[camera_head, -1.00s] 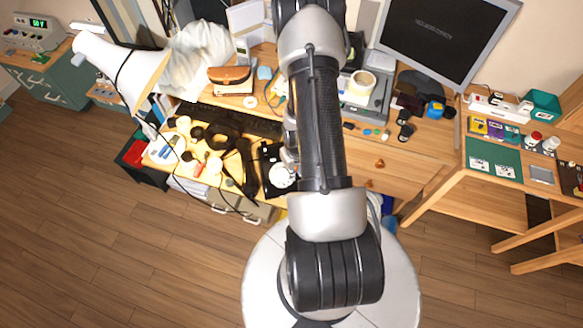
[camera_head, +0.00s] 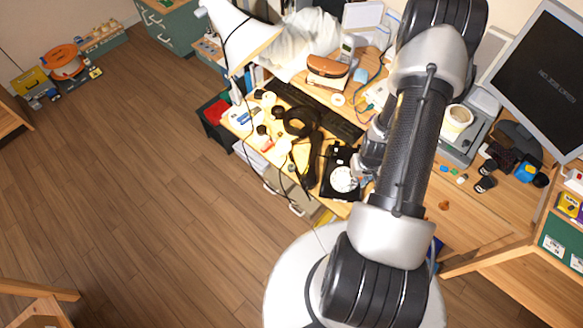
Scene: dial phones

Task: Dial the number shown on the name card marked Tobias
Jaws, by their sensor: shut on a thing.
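A black device with a round white dial (camera_head: 343,180) sits at the front of the cluttered desk, left of my arm. It looks like a dial phone, and my arm's silver wrist parts are close by on its right. My gripper's fingers cannot be made out behind the arm and among the dark things. Small white cards (camera_head: 553,243) lie on a green mat at the right edge. Their writing is too small to read, so I cannot tell which is marked Tobias.
Black headphones (camera_head: 299,121), a dark keyboard (camera_head: 335,122) and small items crowd the desk. Wooden floor (camera_head: 150,180) is open at left.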

